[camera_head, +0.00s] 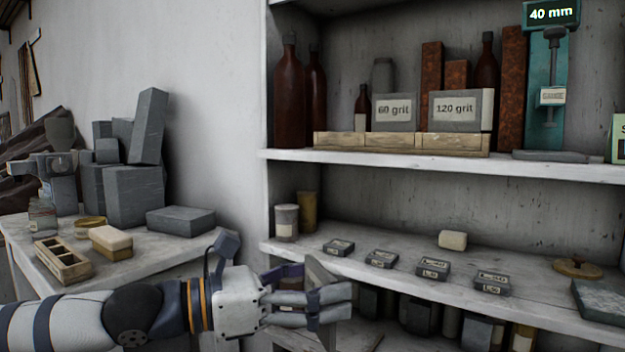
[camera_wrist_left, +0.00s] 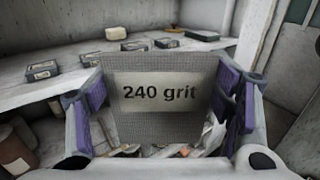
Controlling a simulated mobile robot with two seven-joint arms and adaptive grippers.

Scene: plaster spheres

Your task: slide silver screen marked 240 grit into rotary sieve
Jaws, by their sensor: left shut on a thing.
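My left gripper (camera_head: 318,296) is in front of the lower shelf, shut on the silver screen (camera_head: 321,272), which shows nearly edge-on in the head view. In the left wrist view the screen (camera_wrist_left: 160,72) is a fine grey mesh plate with a pale label reading "240 grit". It stands upright between the purple finger pads of the left gripper (camera_wrist_left: 162,108), which touch its two sides. I cannot make out a rotary sieve for sure in either view. My right gripper is not in view.
Small labelled dark boxes (camera_head: 433,268) and a pale block (camera_head: 452,240) lie on the lower shelf (camera_head: 390,284). Grey blocks (camera_head: 134,195) and a slotted wooden rack (camera_head: 63,262) sit on the left table.

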